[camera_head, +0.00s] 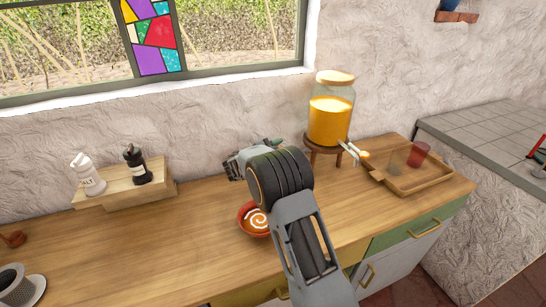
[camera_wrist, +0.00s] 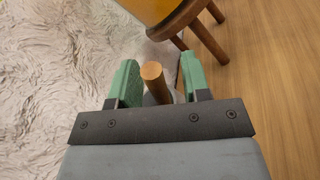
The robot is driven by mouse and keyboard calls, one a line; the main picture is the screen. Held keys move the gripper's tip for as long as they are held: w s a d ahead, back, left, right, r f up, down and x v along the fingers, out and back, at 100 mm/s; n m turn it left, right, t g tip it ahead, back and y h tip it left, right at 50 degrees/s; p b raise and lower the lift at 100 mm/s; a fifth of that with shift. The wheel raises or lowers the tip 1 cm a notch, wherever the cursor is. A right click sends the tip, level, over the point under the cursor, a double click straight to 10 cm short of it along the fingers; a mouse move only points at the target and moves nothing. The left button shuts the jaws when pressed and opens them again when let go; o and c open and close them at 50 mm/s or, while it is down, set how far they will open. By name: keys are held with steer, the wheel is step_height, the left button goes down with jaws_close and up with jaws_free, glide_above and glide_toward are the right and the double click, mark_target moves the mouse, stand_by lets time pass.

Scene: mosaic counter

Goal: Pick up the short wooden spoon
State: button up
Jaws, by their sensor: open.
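My gripper (camera_wrist: 158,68) is open, with its green fingers on either side of a round wooden handle end (camera_wrist: 154,76) in the wrist view. The handle looks like part of a spoon and points toward the camera. A gap shows on both sides of it. The rest of it is hidden behind the gripper body, so I cannot tell its length. In the head view my gripper (camera_head: 258,151) is near the wall at the back of the counter, and my arm hides what is there.
A glass jar of orange drink (camera_head: 330,122) stands on a wooden stool (camera_head: 324,155) close to the right of my gripper. A red bowl (camera_head: 247,222) is below my arm. A wooden tray (camera_head: 432,181) is farther right, and a salt and pepper stand (camera_head: 118,196) is left.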

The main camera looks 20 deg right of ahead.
steer(key=shift+w+d, duration=0.1)
steer(key=shift+d, duration=0.25)
jaws_close()
